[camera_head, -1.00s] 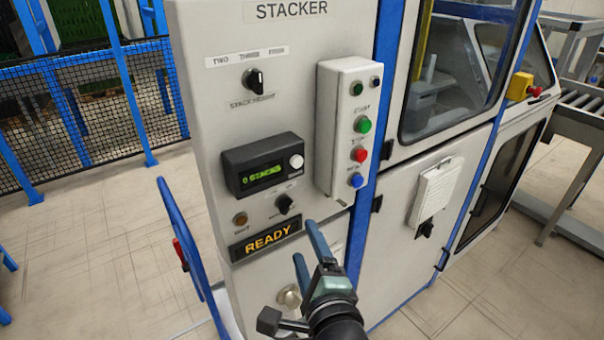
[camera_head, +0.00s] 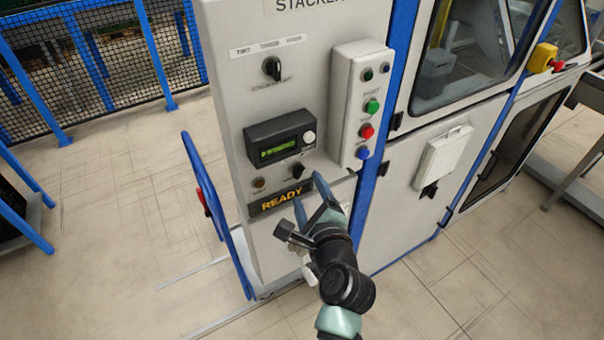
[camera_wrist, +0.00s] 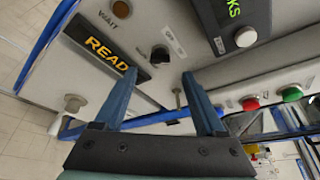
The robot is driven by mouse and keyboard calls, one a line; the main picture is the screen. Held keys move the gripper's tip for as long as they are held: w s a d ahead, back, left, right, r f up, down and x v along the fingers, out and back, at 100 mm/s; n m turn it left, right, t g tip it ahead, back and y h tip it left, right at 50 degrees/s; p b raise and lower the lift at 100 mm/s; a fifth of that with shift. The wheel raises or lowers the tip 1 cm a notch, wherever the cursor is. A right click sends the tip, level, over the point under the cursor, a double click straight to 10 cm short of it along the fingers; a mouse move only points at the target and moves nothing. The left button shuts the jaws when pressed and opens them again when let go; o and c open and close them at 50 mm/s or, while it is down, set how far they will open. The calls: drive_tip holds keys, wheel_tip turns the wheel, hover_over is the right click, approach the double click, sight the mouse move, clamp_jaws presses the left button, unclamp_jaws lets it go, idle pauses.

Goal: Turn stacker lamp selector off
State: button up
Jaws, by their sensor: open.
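The lamp selector is a small black rotary knob (camera_head: 297,171) on the grey stacker panel (camera_head: 232,75), below the green display and right of the amber lamp. In the wrist view the knob (camera_wrist: 160,54) shows ahead of the fingers, beside a small white label. Which mark its pointer faces is too small to tell. My gripper (camera_head: 309,193) is open and empty, in front of the panel near the lit READY sign (camera_head: 281,198). In the wrist view the blue fingers (camera_wrist: 160,77) stand apart, with the knob just beyond the gap between their tips.
Above the knob is the display box (camera_head: 279,143) with a white knob. A button box (camera_head: 357,100) with green, red and blue buttons juts out at right. A larger black selector (camera_head: 272,68) is higher up. A blue rail (camera_head: 215,215) stands left of the panel; floor beyond is open.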

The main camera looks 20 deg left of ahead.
sight(300, 174)
drive_tip(key=shift+x, duration=3.05)
clamp_jaws()
